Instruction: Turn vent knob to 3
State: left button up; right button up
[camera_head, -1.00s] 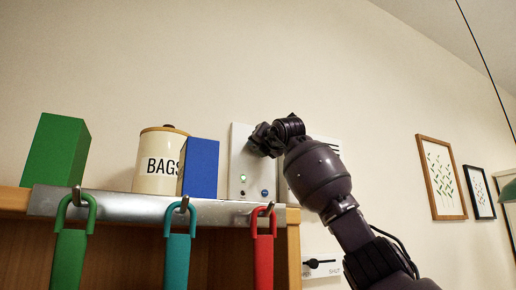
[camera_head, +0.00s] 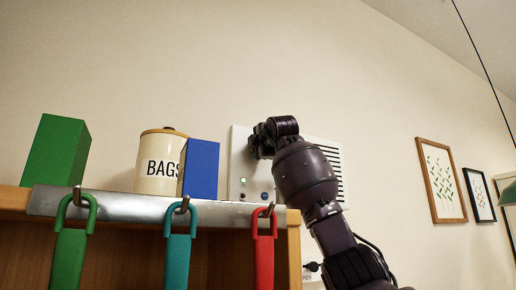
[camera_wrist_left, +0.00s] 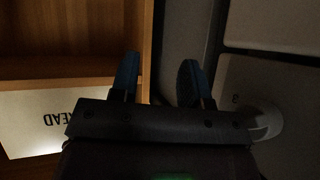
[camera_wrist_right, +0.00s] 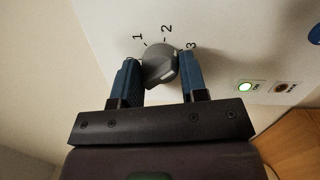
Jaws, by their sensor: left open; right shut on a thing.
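The grey vent knob (camera_wrist_right: 160,68) is on a white wall panel (camera_wrist_right: 218,45), with the printed marks 1, 2 and 3 around its upper side in the right wrist view. My right gripper (camera_wrist_right: 161,75) is shut on the knob, with a blue finger on each side of it. The knob's pointed end faces the upper right, towards the stretch from 2 to 3; its exact setting is hard to tell. In the head view my right gripper (camera_head: 262,140) is at the panel and hides the knob. My left gripper (camera_wrist_left: 158,82) is open and empty in the left wrist view.
A slatted grille (camera_head: 332,165) is on the panel behind my right arm. A blue box (camera_head: 200,168), a BAGS canister (camera_head: 157,162) and a green box (camera_head: 55,150) stand on the shelf. Green, teal and red straps hang from the metal rail (camera_head: 115,205).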

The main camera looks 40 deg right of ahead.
jog(key=shift+m, duration=1.2)
jog(key=shift+f, duration=0.1)
jog(key=o, duration=0.9)
